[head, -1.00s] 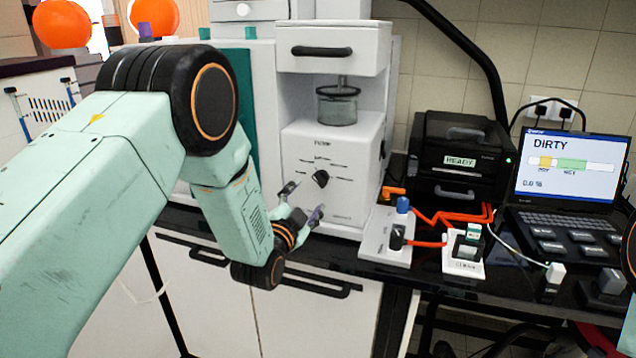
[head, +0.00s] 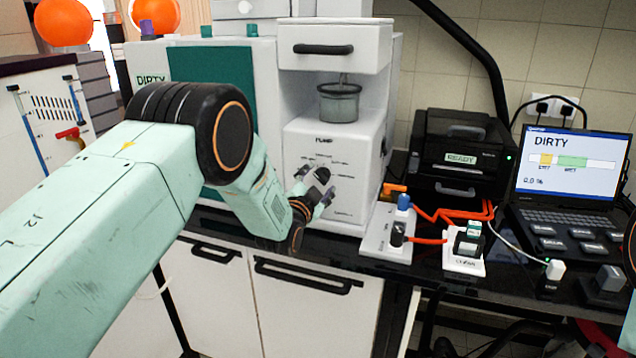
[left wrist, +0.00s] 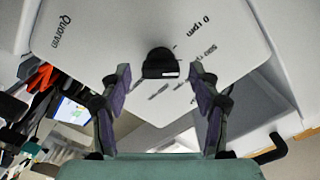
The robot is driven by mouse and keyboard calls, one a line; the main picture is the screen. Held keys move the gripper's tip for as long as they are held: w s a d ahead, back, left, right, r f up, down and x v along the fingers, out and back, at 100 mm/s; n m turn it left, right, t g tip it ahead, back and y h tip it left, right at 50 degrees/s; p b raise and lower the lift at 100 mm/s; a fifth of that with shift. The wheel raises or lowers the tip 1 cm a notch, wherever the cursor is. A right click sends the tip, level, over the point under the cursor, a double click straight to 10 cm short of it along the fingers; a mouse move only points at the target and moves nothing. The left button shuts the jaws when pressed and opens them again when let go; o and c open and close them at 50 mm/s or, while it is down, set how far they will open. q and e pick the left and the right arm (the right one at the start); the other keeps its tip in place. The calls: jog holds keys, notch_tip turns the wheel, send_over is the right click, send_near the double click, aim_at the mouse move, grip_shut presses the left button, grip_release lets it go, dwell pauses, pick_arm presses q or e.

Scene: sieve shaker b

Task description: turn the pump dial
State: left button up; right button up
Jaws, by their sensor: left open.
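The pump dial (head: 323,174) is a small black knob on the white front panel labelled PUMP (head: 345,200). In the left wrist view the dial (left wrist: 160,64) is centred just beyond the fingertips, with "0 rpm" and other speed marks printed around it. My left gripper (head: 314,185) is in front of the panel, at the dial, and partly covers it and its markings. In the left wrist view the left gripper (left wrist: 160,80) is open, one finger on each side of the dial's line. I cannot tell whether a finger touches it. My right gripper does not show.
To the right are a white valve block (head: 388,235) with orange tubing, a black printer (head: 458,155) reading READY, and a laptop (head: 570,165) showing DIRTY and 0.0 %.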

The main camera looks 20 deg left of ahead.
pick_arm(q)
jog(key=shift+a, duration=0.15)
jog(key=c, duration=1.2)
jog(key=shift+o, duration=0.2)
jog(key=n+b, duration=0.2)
jog(key=n, duration=0.2)
jog(key=shift+n, duration=0.4)
jog(key=shift+r+n+b, duration=0.15)
jog(key=shift+n+b, duration=0.5)
jog(key=shift+n, duration=1.35)
jog(key=shift+r, duration=0.1)
